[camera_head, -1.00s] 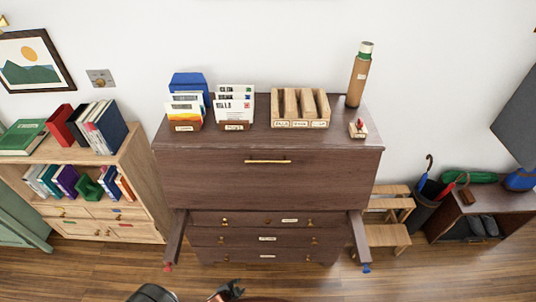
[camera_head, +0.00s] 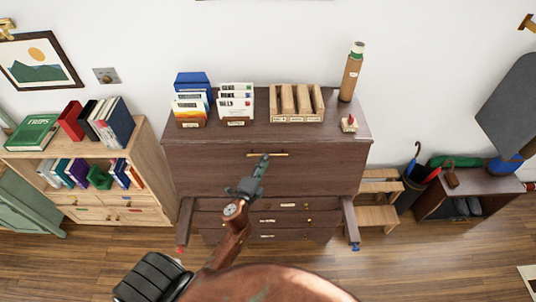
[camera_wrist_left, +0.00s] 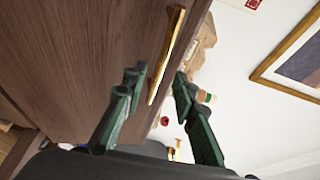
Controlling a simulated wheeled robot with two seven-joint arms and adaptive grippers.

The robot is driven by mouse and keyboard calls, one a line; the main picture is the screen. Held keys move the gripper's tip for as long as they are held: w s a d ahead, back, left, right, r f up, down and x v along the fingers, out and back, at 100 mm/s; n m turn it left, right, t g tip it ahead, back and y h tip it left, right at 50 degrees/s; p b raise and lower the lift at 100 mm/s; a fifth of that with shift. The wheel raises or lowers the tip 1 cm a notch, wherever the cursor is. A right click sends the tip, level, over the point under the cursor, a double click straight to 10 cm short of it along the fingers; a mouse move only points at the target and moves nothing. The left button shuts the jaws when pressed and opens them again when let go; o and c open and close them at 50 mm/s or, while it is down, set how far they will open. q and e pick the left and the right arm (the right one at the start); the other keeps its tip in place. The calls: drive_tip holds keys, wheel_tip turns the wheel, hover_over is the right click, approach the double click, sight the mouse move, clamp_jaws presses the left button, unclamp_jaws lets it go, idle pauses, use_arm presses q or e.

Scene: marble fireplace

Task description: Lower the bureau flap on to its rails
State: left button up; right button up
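The dark brown bureau's flap (camera_head: 215,170) stands upright and closed, with a thin brass handle (camera_head: 280,155) near its top edge. Two rails are out below it: the left rail (camera_head: 186,222) has a red end, the right rail (camera_head: 350,222) a blue end. My left gripper (camera_head: 263,162) is in front of the flap at the handle. In the left wrist view its green fingers (camera_wrist_left: 157,82) are open, and the handle (camera_wrist_left: 168,50) runs into the gap between them. I cannot tell whether they touch it. My right gripper is not in view.
Letter racks (camera_head: 236,122), a wooden sorter (camera_head: 296,118), a tall flask (camera_head: 351,72) and a small stand (camera_head: 349,124) are on the bureau top. A bookcase (camera_head: 140,170) stands left; a step stool (camera_head: 378,215) and low bench (camera_head: 455,205) stand right. Floor before the bureau is open.

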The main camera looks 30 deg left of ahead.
use_arm(q)
drive_tip(key=w, duration=0.4)
drive_tip(key=shift+w+a+f, duration=0.2)
drive_tip(key=shift+w+a, duration=0.15)
drive_tip(key=shift+w, duration=0.05)
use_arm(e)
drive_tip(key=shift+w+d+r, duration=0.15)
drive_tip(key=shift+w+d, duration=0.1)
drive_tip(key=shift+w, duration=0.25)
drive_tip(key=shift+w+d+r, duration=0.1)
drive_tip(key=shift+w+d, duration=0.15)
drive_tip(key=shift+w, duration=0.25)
use_arm(q)
clamp_jaws()
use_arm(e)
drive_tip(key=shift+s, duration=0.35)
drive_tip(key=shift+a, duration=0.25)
